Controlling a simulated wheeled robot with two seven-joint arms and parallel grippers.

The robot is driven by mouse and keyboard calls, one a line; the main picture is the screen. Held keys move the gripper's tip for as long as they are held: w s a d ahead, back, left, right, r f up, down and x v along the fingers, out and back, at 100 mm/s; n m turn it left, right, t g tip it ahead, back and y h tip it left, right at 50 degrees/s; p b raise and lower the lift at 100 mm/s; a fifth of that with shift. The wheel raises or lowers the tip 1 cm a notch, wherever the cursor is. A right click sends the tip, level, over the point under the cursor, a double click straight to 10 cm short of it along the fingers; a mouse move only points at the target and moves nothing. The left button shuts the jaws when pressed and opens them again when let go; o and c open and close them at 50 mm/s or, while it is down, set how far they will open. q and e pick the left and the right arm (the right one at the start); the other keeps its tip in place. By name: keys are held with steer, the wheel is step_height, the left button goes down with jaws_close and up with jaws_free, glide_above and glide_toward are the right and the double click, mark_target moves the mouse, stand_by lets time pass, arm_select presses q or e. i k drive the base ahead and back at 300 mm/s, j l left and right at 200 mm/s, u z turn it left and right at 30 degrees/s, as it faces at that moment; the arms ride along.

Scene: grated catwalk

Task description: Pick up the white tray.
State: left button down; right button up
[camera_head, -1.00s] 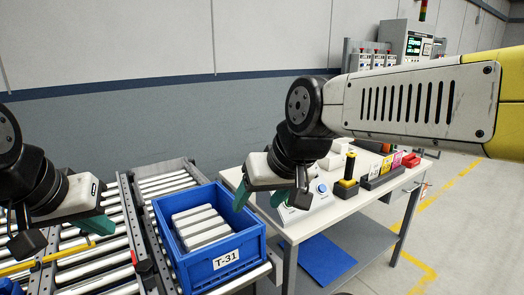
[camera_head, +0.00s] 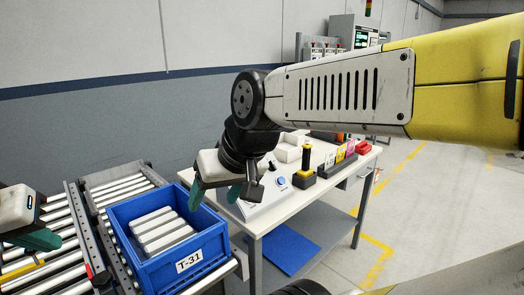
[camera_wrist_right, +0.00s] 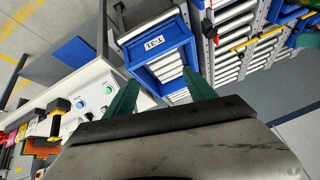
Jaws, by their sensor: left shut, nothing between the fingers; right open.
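A small white open box, which looks like the white tray (camera_head: 288,150), sits on the far side of the white work table, behind the button panel. It is partly hidden by my right arm, and I cannot make it out in the right wrist view. My right gripper (camera_head: 216,192) is open and empty, above the gap between the blue crate and the table's left end, apart from the tray. Its green fingers also show in the right wrist view (camera_wrist_right: 162,92). My left gripper (camera_head: 36,240) is shut and empty over the rollers at the left edge.
A blue crate (camera_head: 188,267) labelled T-31, holding several pale bars, stands on the roller conveyor (camera_head: 70,262). The table (camera_head: 262,222) carries a button panel (camera_head: 262,203), a yellow-black post (camera_head: 305,168) and coloured blocks. Open floor lies to the right.

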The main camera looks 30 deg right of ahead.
mark_target(289, 148)
steer(key=i+l+u, duration=0.1)
steer(key=l, duration=0.55)
steer(key=i+l, duration=0.25)
steer(key=l, duration=0.45)
steer(key=i+l+u, duration=0.15)
steer(key=l, duration=0.5)
steer(key=i+l, duration=0.1)
steer(key=l, duration=0.6)
steer(key=i+l+u, duration=0.15)
steer(key=l, duration=1.2)
steer(key=i+u, duration=0.05)
